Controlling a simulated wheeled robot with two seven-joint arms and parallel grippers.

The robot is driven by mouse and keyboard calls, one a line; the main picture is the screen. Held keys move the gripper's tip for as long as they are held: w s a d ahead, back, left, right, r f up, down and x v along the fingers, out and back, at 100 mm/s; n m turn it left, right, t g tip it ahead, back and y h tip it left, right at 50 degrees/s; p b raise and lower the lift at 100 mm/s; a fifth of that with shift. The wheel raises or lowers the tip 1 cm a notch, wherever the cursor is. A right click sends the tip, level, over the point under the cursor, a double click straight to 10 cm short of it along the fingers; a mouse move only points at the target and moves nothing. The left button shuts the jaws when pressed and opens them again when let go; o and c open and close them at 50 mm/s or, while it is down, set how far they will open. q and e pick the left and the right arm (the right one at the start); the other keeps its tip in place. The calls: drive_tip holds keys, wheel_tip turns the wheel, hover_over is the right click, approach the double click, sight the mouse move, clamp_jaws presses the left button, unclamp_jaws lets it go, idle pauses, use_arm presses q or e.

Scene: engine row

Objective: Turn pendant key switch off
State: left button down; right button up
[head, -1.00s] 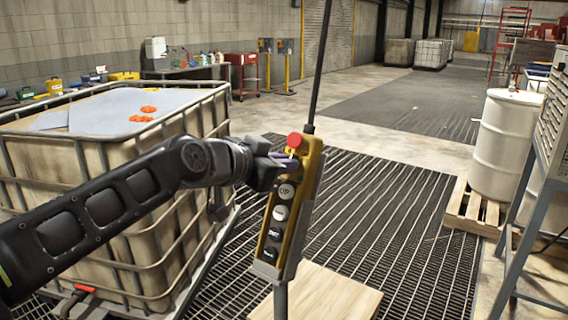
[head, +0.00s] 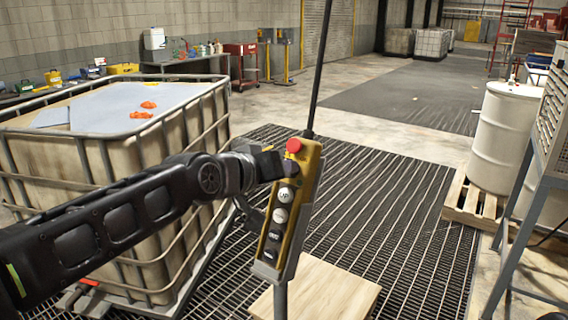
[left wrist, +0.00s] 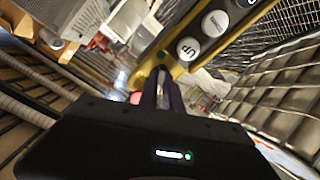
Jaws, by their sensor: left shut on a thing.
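The yellow pendant (head: 303,206) hangs upright, slightly tilted, in the middle of the head view. It has a red mushroom button (head: 293,145) near its top and a column of round buttons below, the upper one marked UP. My left gripper (head: 284,166) is at the pendant's upper face, just below the red button. In the left wrist view its two fingers (left wrist: 162,78) are close together against the pendant (left wrist: 182,66). They are shut on the key of the key switch, which the gripper mostly hides; its angle cannot be told. My right gripper is not in view.
A caged tank (head: 150,170) stands at left, close under my left arm. A wooden board (head: 330,290) lies below the pendant. A white drum (head: 505,140) on a pallet (head: 470,208) and a metal frame stand at right. The grated floor (head: 400,210) between is clear.

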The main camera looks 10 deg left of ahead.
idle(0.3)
use_arm(q)
drive_tip(key=c, duration=1.5)
unclamp_jaws()
drive_tip(key=shift+s, duration=0.1)
drive_tip(key=shift+s+a+r, duration=0.1)
drive_tip(key=shift+s, duration=0.15)
drive_tip(key=b+v, duration=0.2)
drive_tip(key=v, duration=0.5)
